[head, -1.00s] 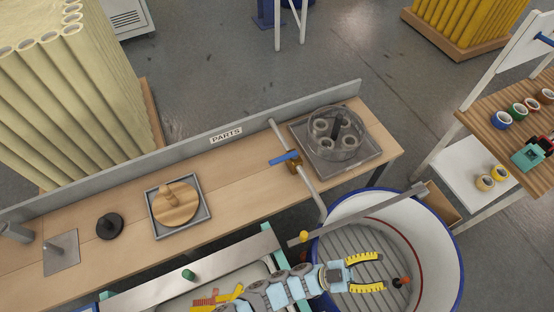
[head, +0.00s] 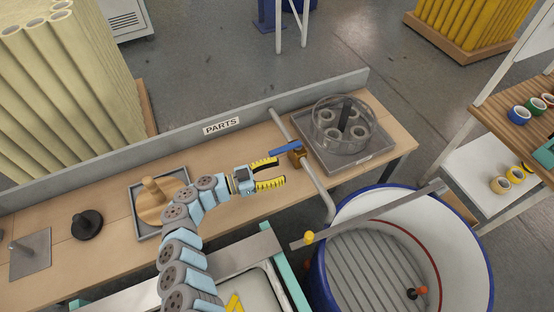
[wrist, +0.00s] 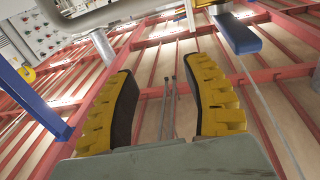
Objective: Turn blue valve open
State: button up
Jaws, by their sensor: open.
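The blue valve handle (head: 285,148) is a flat blue lever on a brass-coloured valve body (head: 297,156), set in a grey pipe (head: 314,180) that crosses the parts bench. My gripper (head: 277,173), with yellow and black fingers, is open and empty just left of the valve, pointing towards it. In the head view the upper finger lies close to the handle's left end; I cannot tell whether they touch. In the wrist view my gripper (wrist: 168,90) shows both fingers spread with nothing between them. A blue bar, apparently the handle (wrist: 238,35), shows beyond the right finger.
A clear round container (head: 344,125) stands on a grey tray right of the pipe. A wooden disc with a knob (head: 158,198) sits in a tray at left. A large white drum (head: 440,230) stands at front right. A grey board edges the bench's back.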

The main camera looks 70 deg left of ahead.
aim_at(277, 150)
jog(key=s+a+n+y+b, duration=0.2)
jog(key=s+a+y+b, duration=0.15)
jog(key=s+a, duration=0.35)
jog(key=shift+h, duration=0.45)
jog(key=w, duration=1)
jog(key=shift+w+a+f, duration=0.3)
jog(key=shift+w+f, duration=0.05)
jog(key=shift+w, duration=0.05)
jog(key=shift+s, duration=0.1)
grip_shut()
